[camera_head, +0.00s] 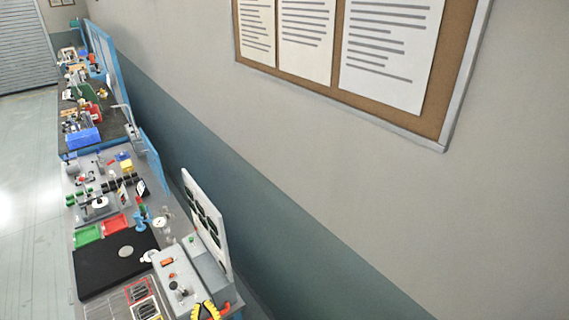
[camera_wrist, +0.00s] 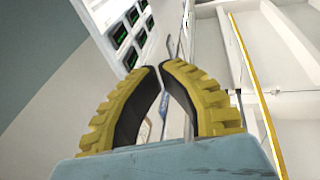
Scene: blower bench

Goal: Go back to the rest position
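My gripper (camera_wrist: 160,67) shows in the wrist view as two curved yellow ridged fingers with dark inner pads. Their tips come together, with only a thin gap between them, and I see nothing held there. In the head view the yellow fingers of my gripper (camera_head: 206,306) show at the bottom edge, in front of the grey box with controls (camera_head: 178,279). The rest of the arm is out of the picture.
A long bench runs along the wall, with a black mat (camera_head: 112,262), a red tray (camera_head: 116,224), a green tray (camera_head: 87,235) and a blue bin (camera_head: 83,138). A white upright panel (camera_head: 207,222) stands near the gripper. The floor (camera_head: 30,215) at left is clear.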

